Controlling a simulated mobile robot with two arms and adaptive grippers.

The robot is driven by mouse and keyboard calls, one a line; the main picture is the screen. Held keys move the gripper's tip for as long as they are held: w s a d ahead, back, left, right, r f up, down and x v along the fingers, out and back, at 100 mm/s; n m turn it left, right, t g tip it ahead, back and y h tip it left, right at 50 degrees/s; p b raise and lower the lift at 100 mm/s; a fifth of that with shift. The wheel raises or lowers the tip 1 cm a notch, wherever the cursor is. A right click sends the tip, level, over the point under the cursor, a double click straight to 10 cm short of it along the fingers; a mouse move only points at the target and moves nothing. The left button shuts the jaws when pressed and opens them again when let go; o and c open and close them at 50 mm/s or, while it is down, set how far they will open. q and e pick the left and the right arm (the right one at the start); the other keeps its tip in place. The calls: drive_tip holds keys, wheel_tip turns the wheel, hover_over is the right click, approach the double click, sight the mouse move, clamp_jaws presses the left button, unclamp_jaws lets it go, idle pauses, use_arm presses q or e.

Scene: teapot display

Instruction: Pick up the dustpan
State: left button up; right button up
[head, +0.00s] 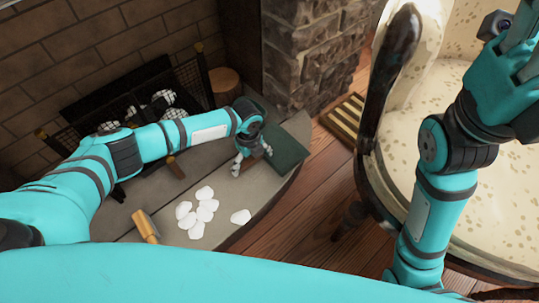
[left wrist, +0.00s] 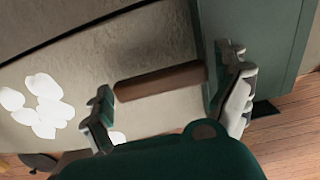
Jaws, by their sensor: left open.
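The dustpan (head: 287,147) has a dark green pan and lies on the grey stone hearth near its curved edge. In the left wrist view its pan (left wrist: 265,45) is at the right, and its brown handle (left wrist: 160,80) runs to the left from it. My left gripper (head: 252,158) is open and reaches down at the dustpan's handle end. In the left wrist view the handle lies between the two spread fingers (left wrist: 168,75), with no clear contact. My right gripper (head: 508,60) is at the upper right over the armchair, partly cut off; its jaws are unclear.
Several white pieces (head: 196,214) lie on the hearth (head: 235,192) to the left of the dustpan. A wooden-handled object (head: 146,226) is at the hearth's front. The fireplace and a stone pillar (head: 305,60) stand behind. A patterned armchair (head: 445,110) stands on the right.

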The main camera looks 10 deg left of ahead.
use_arm(q)
drive_tip(key=shift+f, duration=0.45)
drive_tip(key=shift+r, duration=0.1)
drive_tip(key=c, duration=1.3)
drive_tip(key=shift+c, duration=0.3)
drive_tip(key=shift+r, duration=0.15)
